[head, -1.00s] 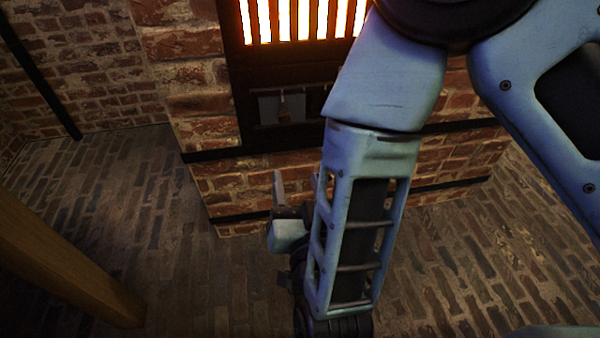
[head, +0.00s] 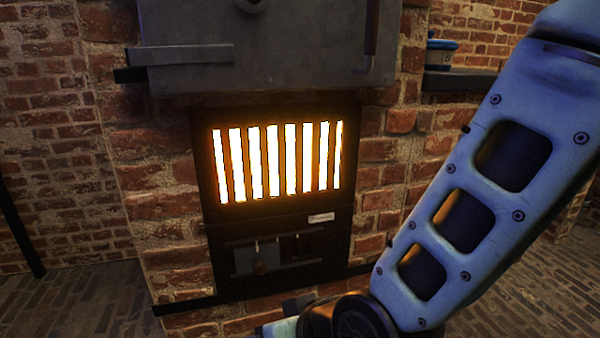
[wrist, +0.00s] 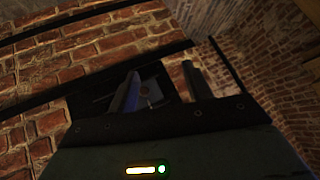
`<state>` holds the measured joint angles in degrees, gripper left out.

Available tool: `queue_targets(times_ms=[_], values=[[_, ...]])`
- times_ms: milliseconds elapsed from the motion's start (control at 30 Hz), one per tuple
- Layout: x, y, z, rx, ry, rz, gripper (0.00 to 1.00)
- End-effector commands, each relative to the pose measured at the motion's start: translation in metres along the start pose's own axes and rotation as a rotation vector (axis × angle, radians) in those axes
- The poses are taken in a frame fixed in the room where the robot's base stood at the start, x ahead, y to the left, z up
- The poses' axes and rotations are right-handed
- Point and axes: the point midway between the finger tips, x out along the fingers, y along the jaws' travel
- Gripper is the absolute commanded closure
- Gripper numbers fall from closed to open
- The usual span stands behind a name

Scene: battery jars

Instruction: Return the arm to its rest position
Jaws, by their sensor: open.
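My arm (head: 465,200) comes down from the upper right in the head view, with its elbow joint at the bottom centre. In the wrist view my gripper (wrist: 160,88) shows two fingers standing apart, with nothing between them. Beyond the fingers is the dark lower panel of the furnace, with a hanging handle. In the head view the fingers are hidden or below the frame.
A brick furnace with a glowing barred grate (head: 280,162) stands ahead. A grey metal box (head: 270,80) juts out above it. A blue-lidded jar (head: 440,52) sits on a dark shelf (head: 458,82) at right. Brick floor (head: 80,305) lies open at left.

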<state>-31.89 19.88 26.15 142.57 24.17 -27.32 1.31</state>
Motion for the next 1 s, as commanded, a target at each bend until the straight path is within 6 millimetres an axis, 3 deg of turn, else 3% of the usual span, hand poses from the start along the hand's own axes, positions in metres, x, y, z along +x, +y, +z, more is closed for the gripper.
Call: queue_targets(times_ms=[200,600,1000], values=[[-0.071,0.024,0.02,-0.104,-0.293,0.043,0.5],[-0.19,0.075,0.063,-0.195,-0.697,0.2,0.5],[-0.263,0.045,-0.002,-0.196,-0.705,0.197,0.5]])
